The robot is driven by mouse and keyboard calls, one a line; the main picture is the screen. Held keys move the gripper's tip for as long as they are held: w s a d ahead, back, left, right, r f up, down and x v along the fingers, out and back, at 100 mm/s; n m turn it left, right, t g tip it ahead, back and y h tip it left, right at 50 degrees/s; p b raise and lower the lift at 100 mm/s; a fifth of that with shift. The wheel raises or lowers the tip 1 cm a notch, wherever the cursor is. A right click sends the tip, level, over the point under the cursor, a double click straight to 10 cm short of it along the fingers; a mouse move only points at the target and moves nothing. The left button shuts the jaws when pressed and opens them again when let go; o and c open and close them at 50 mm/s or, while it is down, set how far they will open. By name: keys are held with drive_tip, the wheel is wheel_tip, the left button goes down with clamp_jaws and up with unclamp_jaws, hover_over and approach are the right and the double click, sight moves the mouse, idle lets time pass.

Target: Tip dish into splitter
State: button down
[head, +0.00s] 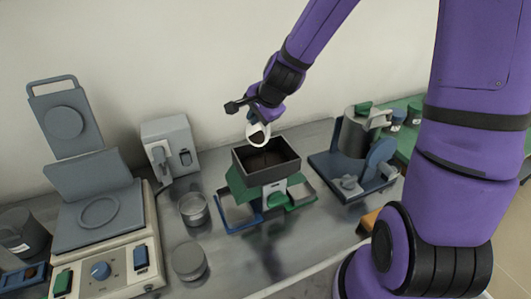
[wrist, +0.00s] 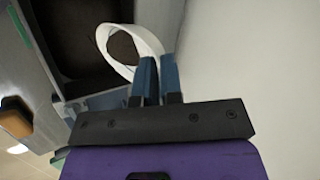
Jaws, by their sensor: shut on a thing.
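The white dish (head: 252,137) is in my gripper (head: 260,121), steeply tilted just above the back of the splitter's hopper. In the wrist view, the blue fingertips (wrist: 157,75) are shut on the rim of the dish (wrist: 149,38). Dark brown shows inside the rim; I cannot tell whether it is material in the dish or in the hopper behind it. The splitter (head: 265,172) is a dark rectangular open hopper on a green body, with dark brown inside. In the wrist view, the hopper (wrist: 55,45) lies at upper left.
A blue tray (head: 238,217) and a green one (head: 301,196) sit at the splitter's sides. Metal cans (head: 194,210) and a balance (head: 105,235) stand left. A blue-grey machine (head: 355,160) stands right. The wall (head: 200,60) is close behind.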

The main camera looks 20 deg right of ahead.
drive_tip(key=shift+s+d+r+t+y, duration=0.25)
drive_tip(key=shift+s+t, duration=0.25)
drive_tip(key=shift+t, duration=0.3)
idle(0.4)
drive_tip(key=shift+s+d+t+y, duration=0.15)
drive_tip(key=shift+s+t+y, duration=0.2)
drive_tip(key=shift+s+t, duration=0.25)
drive_tip(key=d, duration=0.1)
drive_tip(key=w+d, duration=0.1)
drive_tip(key=d, duration=0.1)
drive_tip(key=shift+w+d, duration=0.15)
drive_tip(key=shift+w, duration=0.1)
idle(0.6)
idle(0.5)
drive_tip(key=shift+s+a+g, duration=0.2)
drive_tip(key=shift+a+g, duration=0.4)
drive_tip(key=shift+a, duration=1.25)
